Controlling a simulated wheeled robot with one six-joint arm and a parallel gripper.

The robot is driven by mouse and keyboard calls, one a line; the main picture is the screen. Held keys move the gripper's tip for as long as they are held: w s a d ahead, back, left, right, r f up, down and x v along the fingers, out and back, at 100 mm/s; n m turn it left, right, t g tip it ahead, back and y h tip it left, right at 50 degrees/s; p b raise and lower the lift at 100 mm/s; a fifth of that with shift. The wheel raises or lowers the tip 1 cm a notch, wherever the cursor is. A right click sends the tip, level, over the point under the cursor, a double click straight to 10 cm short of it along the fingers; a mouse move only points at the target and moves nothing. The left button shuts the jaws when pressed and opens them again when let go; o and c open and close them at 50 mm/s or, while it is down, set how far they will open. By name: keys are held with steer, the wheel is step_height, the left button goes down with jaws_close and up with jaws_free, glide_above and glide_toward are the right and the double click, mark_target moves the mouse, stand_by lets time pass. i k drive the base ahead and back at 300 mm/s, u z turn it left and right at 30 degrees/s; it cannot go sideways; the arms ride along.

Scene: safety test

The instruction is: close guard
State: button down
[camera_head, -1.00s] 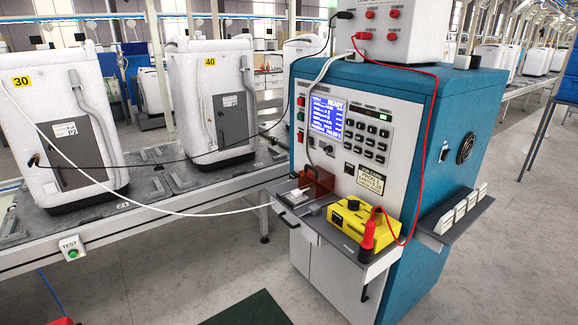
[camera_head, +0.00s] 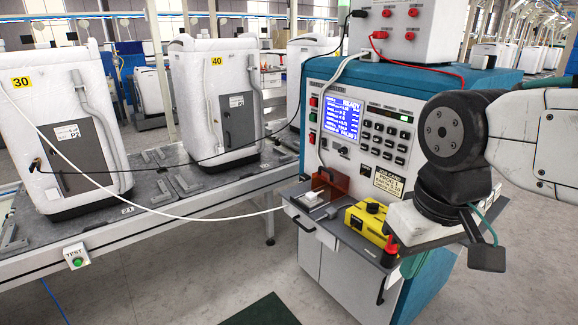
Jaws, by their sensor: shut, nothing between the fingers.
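The guard (camera_head: 332,184) is a reddish-brown see-through cover on the front shelf of the blue test cabinet. It stands raised at the back of a small white fixture (camera_head: 311,199), beside it rather than over it. My gripper (camera_head: 404,230) is at the right, below my dark wrist, over the right end of the shelf. It is shut and empty, apart from the guard and well to its right. Its fingertips are hard to make out.
A white cable (camera_head: 215,212) runs to the fixture. The cabinet's panel (camera_head: 375,135) rises behind. The floor in front is clear.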

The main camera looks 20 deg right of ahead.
mark_target(340, 182)
steer(key=i, duration=1.05)
steer(key=z, duration=0.5)
